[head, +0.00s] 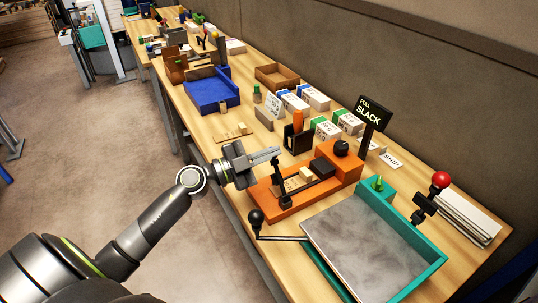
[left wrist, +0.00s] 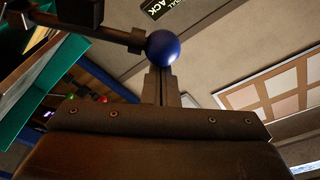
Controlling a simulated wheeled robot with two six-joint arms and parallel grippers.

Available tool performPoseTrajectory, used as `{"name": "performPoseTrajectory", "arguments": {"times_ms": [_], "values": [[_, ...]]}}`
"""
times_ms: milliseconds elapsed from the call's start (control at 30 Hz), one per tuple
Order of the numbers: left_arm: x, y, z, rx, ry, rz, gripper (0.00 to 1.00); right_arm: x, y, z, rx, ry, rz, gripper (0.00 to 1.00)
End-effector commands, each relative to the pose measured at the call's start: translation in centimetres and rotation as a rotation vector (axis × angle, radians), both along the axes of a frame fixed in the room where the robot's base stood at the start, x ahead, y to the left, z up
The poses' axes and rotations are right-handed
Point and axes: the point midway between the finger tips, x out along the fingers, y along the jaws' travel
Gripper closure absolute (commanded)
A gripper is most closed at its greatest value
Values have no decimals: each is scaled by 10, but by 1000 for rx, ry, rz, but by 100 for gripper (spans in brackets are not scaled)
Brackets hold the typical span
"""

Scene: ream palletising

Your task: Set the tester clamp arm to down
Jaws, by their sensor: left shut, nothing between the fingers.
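The orange tester (head: 280,203) sits on the bench, with a dark upright piece (head: 281,181) at its near end, which looks like the clamp arm. A pale block and a dark bar lie along its middle. My left gripper (head: 277,153) is shut and empty, its fingertips pointing right beside the top of that upright piece; I cannot tell whether they touch. In the left wrist view, a blue ball (left wrist: 162,47) on a dark bar (left wrist: 118,34) shows just past my shut fingers. I cannot tell which device the ball belongs to. My right gripper is not in view.
A teal-framed tray (head: 365,245) with a crank handle (head: 256,217) stands in front of the tester. A PULL SLACK sign (head: 370,112), boxed reams (head: 327,129) and a blue tray (head: 212,92) stand behind.

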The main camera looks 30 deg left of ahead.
Motion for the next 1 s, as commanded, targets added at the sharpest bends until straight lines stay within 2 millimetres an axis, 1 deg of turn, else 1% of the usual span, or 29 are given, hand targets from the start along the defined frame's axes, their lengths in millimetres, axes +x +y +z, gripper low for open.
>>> {"name": "performPoseTrajectory", "arguments": {"times_ms": [267,533,767,1000], "values": [[1,1,0,-11,6,0,100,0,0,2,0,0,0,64],[8,12,-6,-107,64,1,100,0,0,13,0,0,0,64],[18,30,-19,-262,156,1,100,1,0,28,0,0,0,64],[26,45,-39,-433,255,2,100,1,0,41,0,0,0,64]]}}
